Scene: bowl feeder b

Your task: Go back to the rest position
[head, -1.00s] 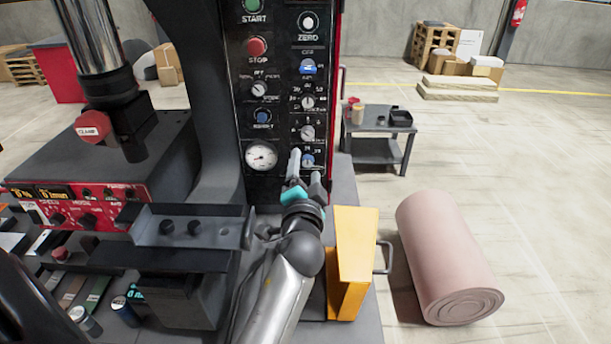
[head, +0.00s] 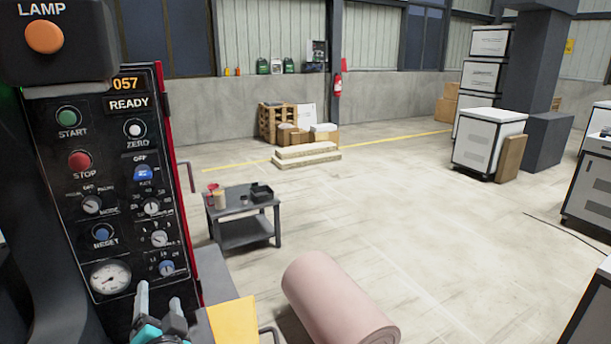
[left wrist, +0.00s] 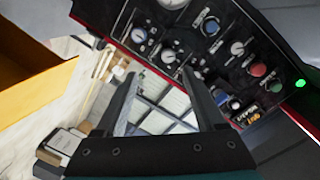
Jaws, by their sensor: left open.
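My left gripper (head: 158,300) is at the bottom left of the head view, in front of the lower part of the black control panel (head: 122,222). Its two fingers are apart and nothing is between them. In the left wrist view the open fingers (left wrist: 163,88) frame empty space, with the panel (left wrist: 262,75) and its knobs behind and to the right. The panel has a green START button, a red STOP button, several knobs, a gauge (head: 110,277) and a display reading 057 READY. My right gripper is not in view.
A yellow-orange box (head: 233,322) stands just right of my left gripper. A pink roll (head: 335,305) lies on the floor beyond it. A small grey table (head: 243,208) stands behind. White cabinets (head: 488,142) stand at the right. The middle floor is open.

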